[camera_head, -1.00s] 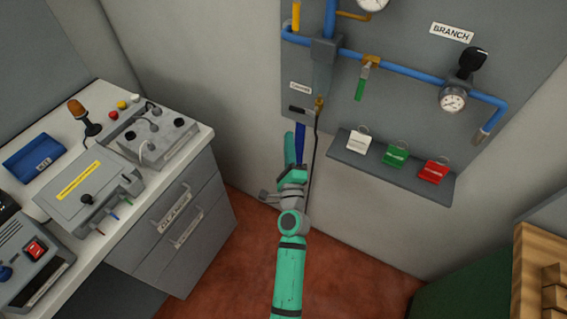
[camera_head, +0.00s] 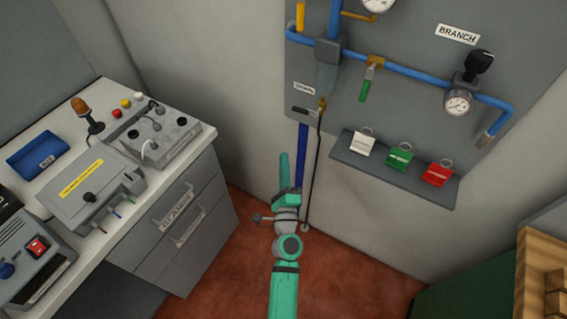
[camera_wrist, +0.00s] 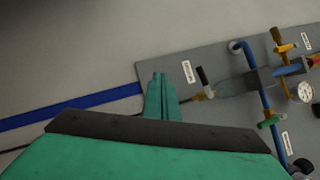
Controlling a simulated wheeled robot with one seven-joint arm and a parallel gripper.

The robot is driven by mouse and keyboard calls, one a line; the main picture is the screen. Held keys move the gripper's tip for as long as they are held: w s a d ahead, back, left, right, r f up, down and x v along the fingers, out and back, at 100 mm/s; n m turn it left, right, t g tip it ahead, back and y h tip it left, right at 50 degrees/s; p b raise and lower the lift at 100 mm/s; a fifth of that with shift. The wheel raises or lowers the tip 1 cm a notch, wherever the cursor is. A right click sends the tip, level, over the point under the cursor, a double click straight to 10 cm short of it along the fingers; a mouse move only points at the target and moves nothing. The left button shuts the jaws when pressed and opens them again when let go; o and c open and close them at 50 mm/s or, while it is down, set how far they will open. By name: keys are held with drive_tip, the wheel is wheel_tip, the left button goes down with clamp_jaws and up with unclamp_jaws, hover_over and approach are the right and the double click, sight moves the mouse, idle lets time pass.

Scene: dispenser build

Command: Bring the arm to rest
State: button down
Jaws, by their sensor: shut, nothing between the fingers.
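My arm is teal and reaches up from the bottom middle of the head view, in front of the wall below the pipe panel. My gripper (camera_head: 284,160) is at its far end, seen mostly from behind. In the wrist view my gripper (camera_wrist: 160,80) shows as narrow teal fingers together, with nothing between them. The fingers overlap the edge of the grey panel (camera_wrist: 205,60) in that view. Whether they touch anything cannot be told.
A grey pipe panel (camera_head: 400,30) with blue pipes, gauges and a green-handled valve (camera_head: 365,90) is on the wall. A shelf (camera_head: 395,180) below holds white, green and red tags. A workbench (camera_head: 205,140) with devices stands left. A wooden rack (camera_head: 535,270) is at right. Red floor lies between.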

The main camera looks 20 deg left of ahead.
drive_tip(key=shift+d, duration=0.15)
drive_tip(key=shift+s, duration=0.2)
